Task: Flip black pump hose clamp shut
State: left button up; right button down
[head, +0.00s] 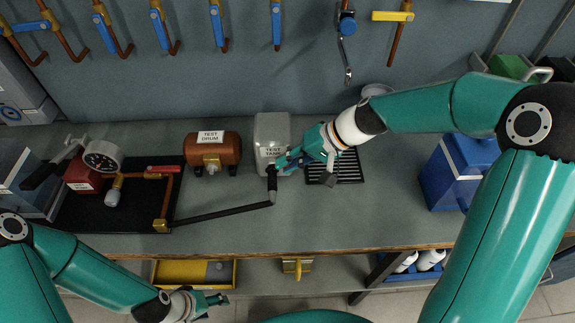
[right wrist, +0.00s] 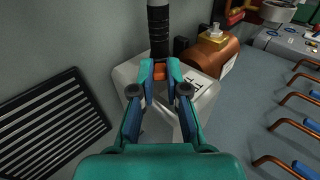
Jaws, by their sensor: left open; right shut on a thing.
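The black pump hose (head: 225,212) runs along the bench to the grey test tank (head: 271,132), where its end rises beside the tank's front. In the right wrist view the hose (right wrist: 158,28) meets a small orange piece, seemingly the hose clamp (right wrist: 158,73), between my fingertips. My right gripper (head: 281,164), also in the right wrist view (right wrist: 160,72), is shut on this piece at the tank's front. The fingers hide most of it, so I cannot tell the clamp's position. My left gripper (head: 216,299) is open and empty, low at the front, away from the hose.
The copper test drum (head: 212,152) stands left of the tank. The red pump (head: 82,178) with its gauge (head: 102,156) and copper pipe sits at the left on a black mat. A black grille (head: 347,168) lies right of the tank, and a blue box (head: 458,172) stands further right.

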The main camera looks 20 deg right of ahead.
aim_at(276, 172)
jog(key=t+b, duration=0.1)
jog(key=b, duration=0.2)
jog(key=s+f+m+t+h+b, duration=0.1)
jog(key=t+b, duration=0.1)
jog(key=b, duration=0.2)
jog(key=a+m+t+h+b, duration=0.1)
jog(key=b, duration=0.3)
jog(key=shift+s+f+t, duration=0.2)
jog(key=shift+s+t, duration=0.05)
jog(key=shift+t, duration=0.15)
jog(key=shift+s+a+m+t+h+b, duration=0.2)
jog(key=shift+m+t+h+b, duration=0.25)
jog(key=shift+t+b, duration=0.25)
jog(key=shift+s+a+m+t+h+b, duration=0.1)
jog(key=shift+a+m+t+h+b, duration=0.2)
jog(key=shift+t+h, duration=0.5)
jog(key=shift+d, duration=0.1)
jog(key=c, duration=1.2)
grip_release()
jog(key=shift+c, duration=0.2)
jog(key=shift+o, duration=0.4)
